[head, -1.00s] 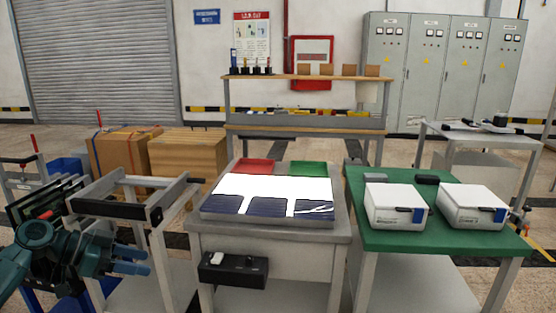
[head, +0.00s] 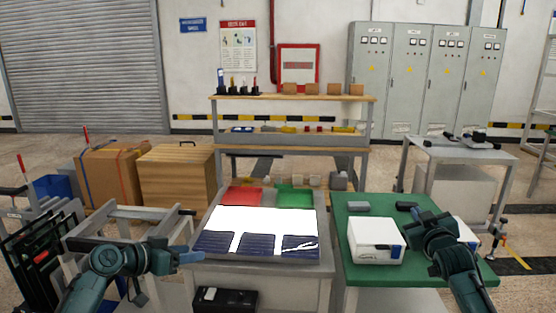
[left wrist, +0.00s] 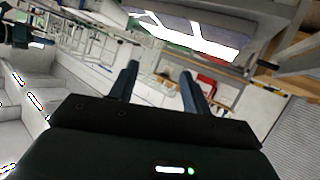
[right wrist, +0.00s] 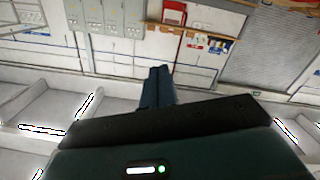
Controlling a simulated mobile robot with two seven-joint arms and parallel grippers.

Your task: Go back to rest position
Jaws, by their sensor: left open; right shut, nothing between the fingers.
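My left gripper (head: 188,256) is in the head view at the lower left, in front of the grey frame stand and beside the left edge of the light table. In the left wrist view its two fingers (left wrist: 157,88) stand apart with nothing between them.
The lit table (head: 262,256) carries dark blue cell pieces, a red tray (head: 243,196) and a green tray (head: 296,196). The green table (head: 350,208) holds white boxes (head: 374,240).

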